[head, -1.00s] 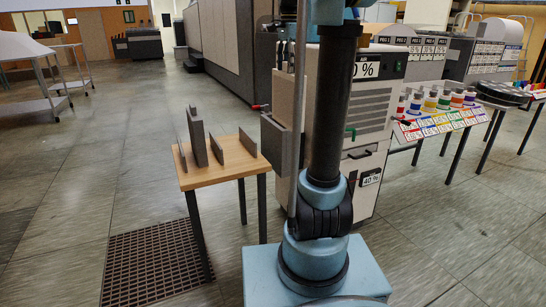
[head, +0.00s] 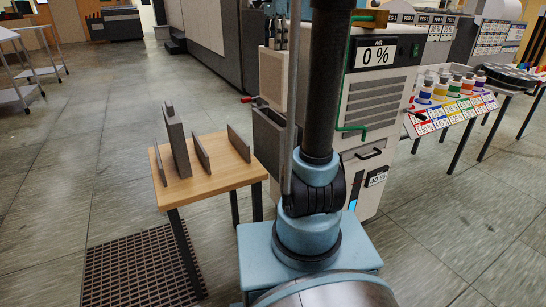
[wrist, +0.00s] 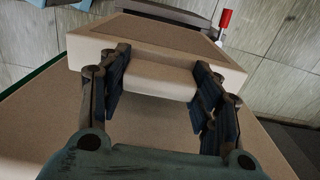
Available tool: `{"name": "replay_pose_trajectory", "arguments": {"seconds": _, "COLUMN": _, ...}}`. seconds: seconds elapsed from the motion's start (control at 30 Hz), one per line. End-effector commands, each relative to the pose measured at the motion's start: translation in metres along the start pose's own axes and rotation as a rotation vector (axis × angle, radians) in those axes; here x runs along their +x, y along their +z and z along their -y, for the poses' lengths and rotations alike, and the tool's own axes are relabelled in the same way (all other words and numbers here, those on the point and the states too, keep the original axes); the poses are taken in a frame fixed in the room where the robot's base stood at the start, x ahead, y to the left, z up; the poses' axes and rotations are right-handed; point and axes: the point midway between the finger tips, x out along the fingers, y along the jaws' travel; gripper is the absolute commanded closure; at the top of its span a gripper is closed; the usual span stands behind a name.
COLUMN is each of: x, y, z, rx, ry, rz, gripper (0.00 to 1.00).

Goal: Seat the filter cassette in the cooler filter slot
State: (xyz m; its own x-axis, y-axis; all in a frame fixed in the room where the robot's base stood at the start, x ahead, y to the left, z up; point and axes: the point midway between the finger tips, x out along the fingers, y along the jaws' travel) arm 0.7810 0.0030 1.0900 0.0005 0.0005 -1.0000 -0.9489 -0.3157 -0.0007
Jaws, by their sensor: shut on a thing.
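The filter cassette (wrist: 145,38) is a beige block with a darker brown panel. In the wrist view my gripper (wrist: 158,82) is shut on its beige handle, one dark finger on each side. In the head view the cassette (head: 272,77) shows as an upright pale panel left of my arm, above the grey open-topped slot housing (head: 268,132) on the cooler's left side. Whether its lower edge is inside the slot I cannot tell. The cooler (head: 375,95) is a pale cabinet reading "AIR 0 %". My arm column hides part of it.
A small wooden table (head: 210,182) with upright grey plates stands left of the cooler. A red-handled part (wrist: 226,19) shows beyond the cassette. A rack of coloured bottles (head: 450,105) stands at right. A floor grate (head: 140,268) lies at lower left. Open floor is at far left.

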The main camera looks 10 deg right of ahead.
Motion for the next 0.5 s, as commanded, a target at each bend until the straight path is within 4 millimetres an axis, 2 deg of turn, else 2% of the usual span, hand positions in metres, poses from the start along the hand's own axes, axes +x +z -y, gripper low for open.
{"name": "replay_pose_trajectory", "arguments": {"seconds": 0.17, "x": 0.008, "y": 0.001, "z": 0.0, "rx": -0.001, "ry": 0.0, "rz": 0.0, "gripper": 0.92}}
{"name": "replay_pose_trajectory", "arguments": {"seconds": 0.5, "x": 0.077, "y": -0.005, "z": -0.002, "rx": 0.006, "ry": 0.0, "rz": 0.0, "gripper": 0.92}}
